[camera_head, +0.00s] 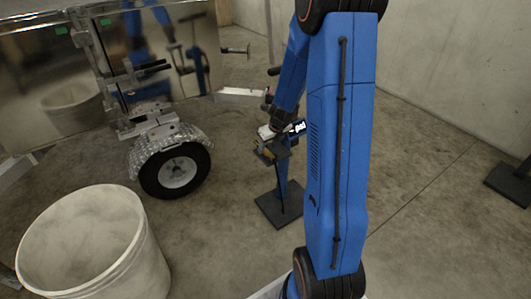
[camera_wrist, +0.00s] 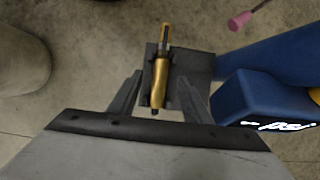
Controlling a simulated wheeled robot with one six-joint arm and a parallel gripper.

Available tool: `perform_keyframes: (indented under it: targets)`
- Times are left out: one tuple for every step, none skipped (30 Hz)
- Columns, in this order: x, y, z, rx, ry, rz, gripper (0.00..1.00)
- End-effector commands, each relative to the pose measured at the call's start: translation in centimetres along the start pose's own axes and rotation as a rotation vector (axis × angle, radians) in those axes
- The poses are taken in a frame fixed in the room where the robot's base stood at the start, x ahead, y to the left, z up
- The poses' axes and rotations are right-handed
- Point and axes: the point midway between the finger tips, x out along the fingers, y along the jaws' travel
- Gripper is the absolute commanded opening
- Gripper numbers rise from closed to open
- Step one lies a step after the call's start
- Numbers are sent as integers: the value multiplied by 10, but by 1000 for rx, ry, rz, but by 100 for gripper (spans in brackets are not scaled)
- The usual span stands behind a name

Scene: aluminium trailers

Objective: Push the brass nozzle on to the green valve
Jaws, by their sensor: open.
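The brass nozzle (camera_wrist: 160,80) lies lengthwise on a small dark plate (camera_wrist: 151,60) in the wrist view. My gripper (camera_wrist: 157,92) is open, with one dark finger on each side of the nozzle's near end. I cannot tell whether either finger touches it. In the head view my gripper (camera_head: 270,150) is low beside a dark stand, and a small brass-coloured patch (camera_head: 264,153) shows there, partly hidden. I cannot make out the green valve in either view; only small green patches (camera_head: 61,29) show on the trailer.
The stand's square base (camera_head: 280,208) rests on the concrete floor. A large pale bucket (camera_head: 90,245) stands at the front left. The metal trailer (camera_head: 165,50) and its wheel (camera_head: 176,172) are behind it. A pink-tipped object (camera_wrist: 240,20) shows in the wrist view. Floor on the right is mostly clear.

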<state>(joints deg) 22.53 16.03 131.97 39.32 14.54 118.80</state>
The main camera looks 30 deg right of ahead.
Motion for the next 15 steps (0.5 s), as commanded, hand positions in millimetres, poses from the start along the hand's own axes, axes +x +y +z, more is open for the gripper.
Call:
perform_keyframes:
  targets:
    - [8,0,0,0,2,0,44]
    - [11,0,0,1,2,0,44]
    - [15,0,0,1,2,1,44]
    - [18,0,0,0,2,1,44]
    - [21,0,0,1,2,1,44]
    - [23,0,0,0,1,1,44]
    - [25,0,0,0,1,0,44]
    - [26,0,0,1,0,0,44]
    - [28,0,0,0,0,-1,44]
    - [28,0,0,0,0,-1,44]
    - [29,0,0,-1,0,-1,44]
    - [29,0,0,-1,0,-1,44]
    - [29,0,0,-1,0,-1,44]
    - [29,0,0,-1,0,-1,44]
    - [29,0,0,-1,0,-1,44]
